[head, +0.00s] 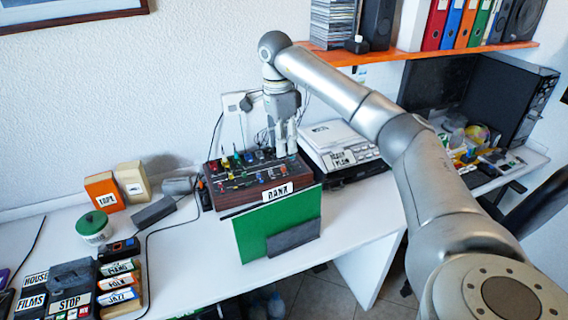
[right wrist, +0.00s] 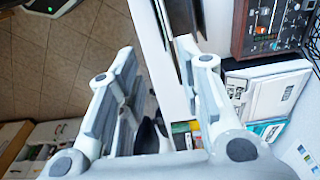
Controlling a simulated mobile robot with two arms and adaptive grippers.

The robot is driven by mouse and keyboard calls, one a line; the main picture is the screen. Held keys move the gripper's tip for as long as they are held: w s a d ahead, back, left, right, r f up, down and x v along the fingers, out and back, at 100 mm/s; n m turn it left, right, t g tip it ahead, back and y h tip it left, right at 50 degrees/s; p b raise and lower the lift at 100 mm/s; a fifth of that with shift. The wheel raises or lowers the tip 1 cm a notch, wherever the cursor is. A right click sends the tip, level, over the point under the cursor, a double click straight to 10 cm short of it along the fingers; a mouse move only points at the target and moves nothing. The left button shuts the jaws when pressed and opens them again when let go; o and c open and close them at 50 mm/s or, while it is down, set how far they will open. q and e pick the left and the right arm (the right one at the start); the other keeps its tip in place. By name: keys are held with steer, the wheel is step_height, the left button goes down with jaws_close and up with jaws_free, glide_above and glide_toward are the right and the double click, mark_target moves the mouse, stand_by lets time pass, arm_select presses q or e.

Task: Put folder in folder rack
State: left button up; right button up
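A flat green panel that looks like a folder (head: 250,238) stands on the white desk in front of the mixer box labelled BANK. A low dark grey piece (head: 293,237) covers its lower right front; it may be the rack, but I cannot tell whether the folder sits in it. My right gripper (head: 285,150) points down and shows over the mixer box in the head view. In the right wrist view its fingers (right wrist: 155,90) are apart, with nothing between them. A dark thin upright thing (right wrist: 183,18) shows beyond the fingers near the desk edge. My left gripper is not in view.
The mixer box (head: 255,178) and a white machine (head: 340,142) stand behind. Red, blue, orange and green binders (head: 453,22) stand on the orange shelf (head: 345,57). Boxes and labelled cases (head: 70,290) fill the left desk. Floor (right wrist: 75,50) lies beyond the desk edge.

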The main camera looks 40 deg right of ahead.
steer(key=shift+a+r, duration=0.1)
steer(key=shift+r, duration=1.75)
